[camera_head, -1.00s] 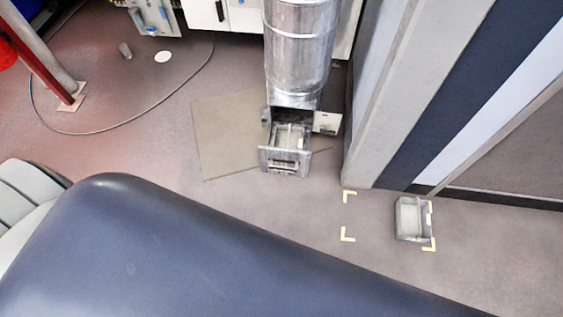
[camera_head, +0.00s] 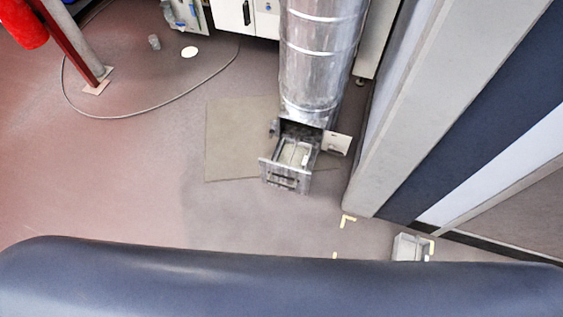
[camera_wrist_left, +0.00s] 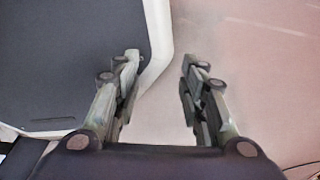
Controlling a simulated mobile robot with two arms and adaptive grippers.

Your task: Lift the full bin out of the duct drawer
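The duct drawer (camera_head: 284,182) is pulled out at the foot of the round metal duct (camera_head: 322,60). A pale grey bin (camera_head: 293,155) sits inside the drawer; its contents are too small to make out. Another small grey bin (camera_head: 407,247) stands on the floor at the right, partly hidden at its lower side. My right gripper is in neither view.
A small metal flap (camera_head: 337,143) stands out beside the drawer. A grey wall post (camera_head: 440,90) rises close on the right. A cable (camera_head: 140,114) curves over the floor at left. Floor left of the drawer is clear.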

